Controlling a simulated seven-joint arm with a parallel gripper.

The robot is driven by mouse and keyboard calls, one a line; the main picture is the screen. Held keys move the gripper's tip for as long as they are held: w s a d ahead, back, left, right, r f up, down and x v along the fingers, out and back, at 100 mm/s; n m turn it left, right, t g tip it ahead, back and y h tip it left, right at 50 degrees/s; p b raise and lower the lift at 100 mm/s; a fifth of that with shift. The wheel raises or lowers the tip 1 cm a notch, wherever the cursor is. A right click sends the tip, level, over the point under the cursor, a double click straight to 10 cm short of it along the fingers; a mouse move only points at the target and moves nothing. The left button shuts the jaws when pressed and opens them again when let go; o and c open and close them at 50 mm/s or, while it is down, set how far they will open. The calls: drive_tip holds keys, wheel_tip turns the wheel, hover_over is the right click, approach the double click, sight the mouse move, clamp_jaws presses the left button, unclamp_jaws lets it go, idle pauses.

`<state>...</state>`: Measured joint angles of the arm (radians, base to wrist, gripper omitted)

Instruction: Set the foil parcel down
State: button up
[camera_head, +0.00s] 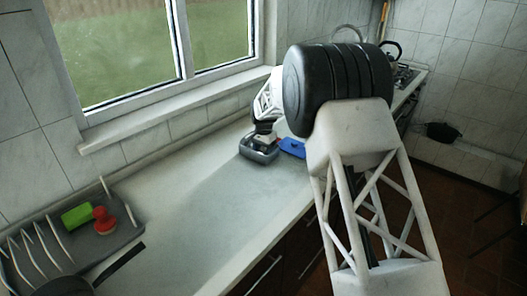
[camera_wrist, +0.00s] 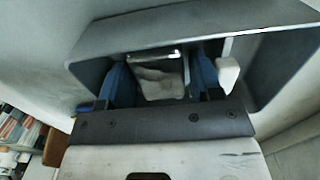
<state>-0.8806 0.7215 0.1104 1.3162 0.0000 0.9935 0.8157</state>
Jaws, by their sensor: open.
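The foil parcel (camera_wrist: 160,82), silvery and crinkled, lies in a dark grey open container (camera_wrist: 278,58) in the wrist view. My gripper (camera_wrist: 160,70) reaches down into this container, its two blue fingers on either side of the parcel. The jaws are open; I cannot tell whether either finger touches the parcel. In the head view the grey container (camera_head: 258,155) stands on the counter beneath my gripper (camera_head: 264,137), and the parcel cannot be made out clearly there.
A blue object (camera_head: 292,147) is beside the container, partly hidden by my arm. A white upright piece (camera_wrist: 229,70) is at the container's right inside. A dish rack (camera_head: 115,243) with a green sponge (camera_head: 76,215) and red item (camera_head: 103,218) is left. The middle counter (camera_head: 185,210) is clear.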

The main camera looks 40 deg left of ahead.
sight(265, 150)
wheel_tip(265, 150, up, 12)
idle(0.7)
drive_tip(key=shift+r, duration=0.1)
idle(0.4)
idle(0.4)
